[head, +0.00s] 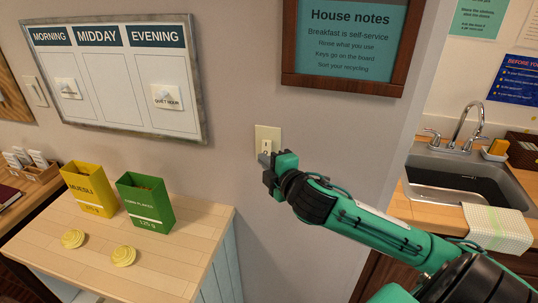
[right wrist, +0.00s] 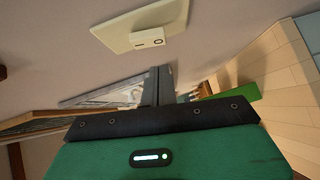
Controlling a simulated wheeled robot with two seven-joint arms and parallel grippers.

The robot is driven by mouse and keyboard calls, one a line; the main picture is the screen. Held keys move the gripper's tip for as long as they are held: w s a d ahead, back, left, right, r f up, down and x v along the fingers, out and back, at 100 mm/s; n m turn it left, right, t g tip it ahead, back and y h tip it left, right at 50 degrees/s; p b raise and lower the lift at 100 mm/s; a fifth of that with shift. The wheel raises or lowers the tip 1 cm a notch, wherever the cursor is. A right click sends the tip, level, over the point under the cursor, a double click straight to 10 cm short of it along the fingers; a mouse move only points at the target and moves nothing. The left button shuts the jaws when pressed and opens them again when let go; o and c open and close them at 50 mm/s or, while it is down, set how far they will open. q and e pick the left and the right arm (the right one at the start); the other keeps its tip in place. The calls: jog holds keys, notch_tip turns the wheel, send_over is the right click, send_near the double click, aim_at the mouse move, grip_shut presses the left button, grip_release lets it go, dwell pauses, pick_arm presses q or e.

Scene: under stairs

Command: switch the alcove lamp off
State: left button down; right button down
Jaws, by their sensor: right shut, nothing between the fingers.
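A cream wall switch (head: 268,134) with a rocker is on the grey wall between the two boards. Its plate (right wrist: 120,27) and rocker also show in the right wrist view, with a line mark and a ring mark on the rocker. I cannot tell which way the rocker is tipped. My right gripper (head: 265,160) is shut and empty, just below the switch in the head view. In the right wrist view its fingers (right wrist: 158,82) are close to the rocker, with a small gap showing in the picture. The alcove lamp itself is not in view. My left gripper is not in view.
A second wall plate (head: 35,91) is at the far left. A wooden counter (head: 180,235) below holds a yellow muesli box (head: 90,190), a green box (head: 146,203) and two yellow round things. A framed notice (head: 352,40) hangs above right; a sink (head: 465,175) is at the right.

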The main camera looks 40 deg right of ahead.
aim_at(266, 147)
jog(key=shift+w+d+f, duration=0.15)
jog(key=shift+w+d, duration=0.25)
jog(key=shift+d, duration=0.15)
jog(key=shift+w+d+f, duration=0.15)
jog(key=shift+w+d, duration=0.25)
jog(key=shift+d, duration=0.15)
